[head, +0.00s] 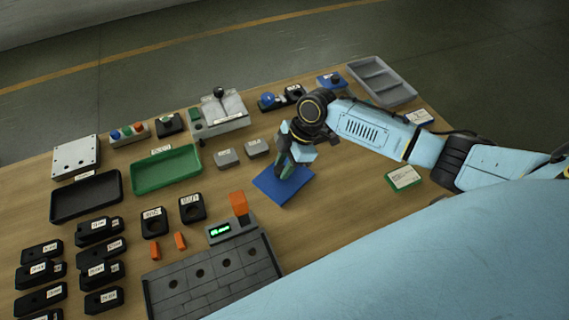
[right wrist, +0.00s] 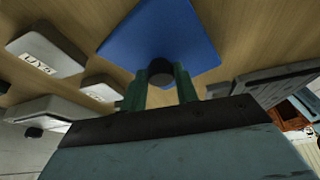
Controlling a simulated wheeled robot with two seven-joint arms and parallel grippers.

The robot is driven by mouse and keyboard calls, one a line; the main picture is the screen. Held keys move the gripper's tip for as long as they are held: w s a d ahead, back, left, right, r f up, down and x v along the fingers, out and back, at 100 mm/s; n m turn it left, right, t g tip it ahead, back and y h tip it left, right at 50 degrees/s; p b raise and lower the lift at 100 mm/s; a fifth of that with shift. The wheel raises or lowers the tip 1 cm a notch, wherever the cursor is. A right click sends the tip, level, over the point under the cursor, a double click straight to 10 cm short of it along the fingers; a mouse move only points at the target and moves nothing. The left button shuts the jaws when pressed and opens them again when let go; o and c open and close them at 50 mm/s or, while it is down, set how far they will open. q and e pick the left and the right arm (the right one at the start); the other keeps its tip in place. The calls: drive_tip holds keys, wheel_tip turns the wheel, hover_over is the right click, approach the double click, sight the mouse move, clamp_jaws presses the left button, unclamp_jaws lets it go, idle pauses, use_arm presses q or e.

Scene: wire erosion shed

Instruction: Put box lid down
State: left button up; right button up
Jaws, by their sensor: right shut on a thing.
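My right gripper (head: 284,168) is over a flat blue square (head: 268,190) towards the middle of the table. In the right wrist view its green fingers (right wrist: 160,92) are shut on a dark round part (right wrist: 161,71), which I take to be the box lid's knob. The blue square (right wrist: 150,30) fills the space just beyond the fingertips there. I cannot tell whether the dark part is fixed to the blue square or only in front of it, nor whether the square touches the table. My left gripper is not in view.
Small grey blocks (head: 227,158) lie left of the gripper. A green tray (head: 166,191), a black tray (head: 87,219) and several black labelled pieces stand further left. A grey unit with a green display (head: 220,231) is in front. A green-and-white box (head: 403,178) lies right, with bare wood between.

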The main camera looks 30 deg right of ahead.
drive_tip(key=shift+r, duration=0.1)
drive_tip(key=o, duration=1)
drive_tip(key=p+v, duration=0.1)
drive_tip(key=v, duration=1.1)
drive_tip(key=shift+p, duration=0.35)
